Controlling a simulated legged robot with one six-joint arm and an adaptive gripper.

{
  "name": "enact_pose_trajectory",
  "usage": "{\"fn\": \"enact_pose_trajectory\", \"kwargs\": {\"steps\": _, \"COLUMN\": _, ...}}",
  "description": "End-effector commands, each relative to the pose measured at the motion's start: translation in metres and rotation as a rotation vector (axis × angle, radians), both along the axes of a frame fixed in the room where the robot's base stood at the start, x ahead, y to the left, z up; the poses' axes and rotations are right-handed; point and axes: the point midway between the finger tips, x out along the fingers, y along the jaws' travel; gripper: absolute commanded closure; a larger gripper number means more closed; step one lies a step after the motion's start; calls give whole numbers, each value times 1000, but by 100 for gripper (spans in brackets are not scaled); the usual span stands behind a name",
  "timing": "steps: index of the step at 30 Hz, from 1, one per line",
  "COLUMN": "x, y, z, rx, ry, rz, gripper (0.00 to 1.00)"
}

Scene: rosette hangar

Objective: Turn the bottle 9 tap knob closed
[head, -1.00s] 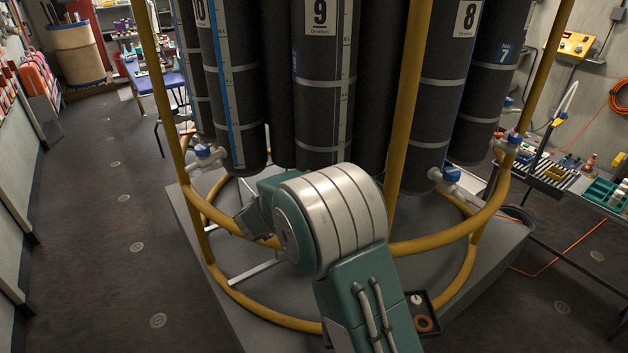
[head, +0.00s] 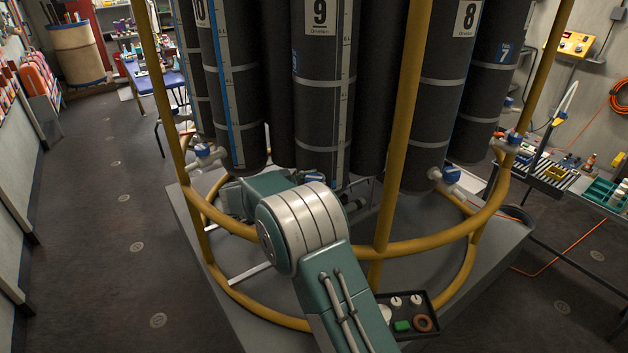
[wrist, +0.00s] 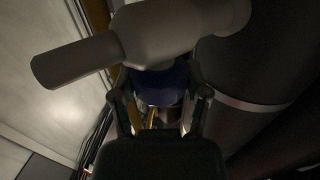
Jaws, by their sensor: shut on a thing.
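Bottle 9 (head: 321,115) is a tall dark cylinder with a white number label, hanging inside the yellow frame. A patch of blue (head: 312,177) shows at its lower end, just behind my arm. In the wrist view my gripper (wrist: 161,100) has a finger on each side of a dark blue tap knob (wrist: 162,84) and is shut on it. A grey tap body (wrist: 150,40) with a pipe reaching left lies just beyond the knob. In the head view my arm hides the fingers, and how far the knob is turned cannot be told.
Yellow hoops and posts (head: 405,110) ring the bottles close to my arm. Bottle 8 (head: 440,100) stands to the right with its own blue tap knob (head: 451,174). A black tray (head: 436,318) with small parts lies at the front. The left floor is clear.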

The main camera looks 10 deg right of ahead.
Motion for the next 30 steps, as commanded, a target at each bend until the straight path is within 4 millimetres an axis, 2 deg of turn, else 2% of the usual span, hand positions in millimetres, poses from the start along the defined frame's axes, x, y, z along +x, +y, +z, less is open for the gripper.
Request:
{"fn": "enact_pose_trajectory", "kwargs": {"steps": 8, "x": 2, "y": 2, "z": 3, "rx": -1, "ry": -6, "rz": 10, "gripper": 87}}
{"fn": "enact_pose_trajectory", "kwargs": {"steps": 9, "x": 2, "y": 2, "z": 3, "rx": -1, "ry": -6, "rz": 10, "gripper": 26}}
{"fn": "enact_pose_trajectory", "kwargs": {"steps": 10, "x": 2, "y": 2, "z": 3, "rx": -1, "ry": -6, "rz": 10, "gripper": 13}}
{"fn": "enact_pose_trajectory", "kwargs": {"steps": 11, "x": 2, "y": 2, "z": 3, "rx": -1, "ry": -6, "rz": 9, "gripper": 4}}
{"fn": "enact_pose_trajectory", "kwargs": {"steps": 24, "x": 0, "y": 1, "z": 2, "rx": 0, "ry": -3, "rz": 4, "gripper": 4}}
{"fn": "enact_pose_trajectory", "kwargs": {"steps": 26, "x": -1, "y": 6, "z": 2, "rx": 0, "ry": -3, "rz": 5, "gripper": 4}}
{"fn": "enact_pose_trajectory", "kwargs": {"steps": 30, "x": -4, "y": 28, "z": 1, "rx": 0, "ry": -4, "rz": 7, "gripper": 4}}
